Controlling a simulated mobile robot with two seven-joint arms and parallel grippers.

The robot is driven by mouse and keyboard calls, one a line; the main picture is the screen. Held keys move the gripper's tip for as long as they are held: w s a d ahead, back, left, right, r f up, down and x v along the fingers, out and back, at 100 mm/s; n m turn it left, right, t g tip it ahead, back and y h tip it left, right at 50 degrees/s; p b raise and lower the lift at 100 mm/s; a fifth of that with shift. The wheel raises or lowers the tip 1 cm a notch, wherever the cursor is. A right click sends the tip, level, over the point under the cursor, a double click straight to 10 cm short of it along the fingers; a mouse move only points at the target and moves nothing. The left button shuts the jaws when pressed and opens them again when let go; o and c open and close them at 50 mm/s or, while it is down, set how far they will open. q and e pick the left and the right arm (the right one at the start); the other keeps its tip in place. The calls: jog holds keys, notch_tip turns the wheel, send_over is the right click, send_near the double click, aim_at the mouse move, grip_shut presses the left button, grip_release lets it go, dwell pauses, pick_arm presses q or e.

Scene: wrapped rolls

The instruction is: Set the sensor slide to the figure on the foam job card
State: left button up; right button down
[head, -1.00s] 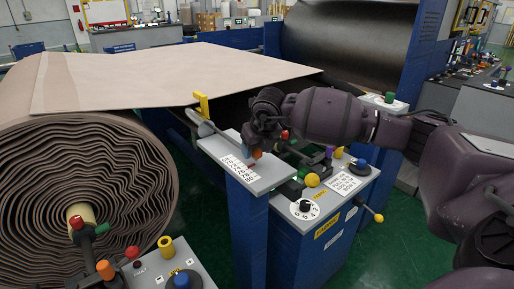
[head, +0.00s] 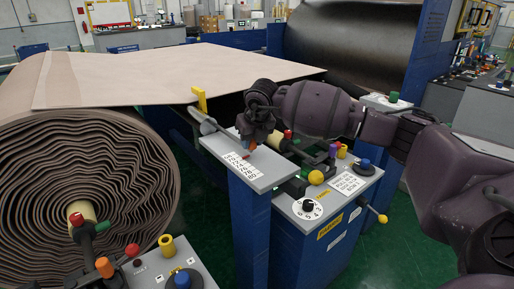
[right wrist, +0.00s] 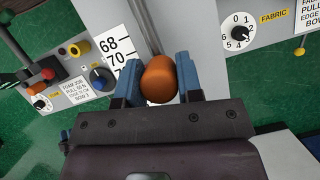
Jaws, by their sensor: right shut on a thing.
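My right gripper (head: 247,140) is over the slanted scale plate (head: 270,180). In the right wrist view its two blue fingers are shut on an orange knob (right wrist: 159,80), the sensor slide's grip. The printed scale (right wrist: 116,48) beside the knob reads 68 and 70, with a further figure partly hidden by the left finger. A small red mark (head: 246,156) shows below the gripper on the plate. The foam job card (right wrist: 77,92) lies left of the scale; its figures are too small to read surely. My left gripper is out of view.
A control panel with a white dial (head: 307,208), a yellow knob (head: 315,177) and another card (head: 347,182) stands right of the scale. The large wrapped roll (head: 60,160) fills the left. A second panel (head: 150,270) with levers is at front left.

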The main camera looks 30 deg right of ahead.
jog(key=shift+w, duration=0.1)
jog(key=c, duration=0.8)
grip_release()
jog(key=b+v, duration=0.1)
jog(key=v, duration=1)
jog(key=shift+f, duration=0.15)
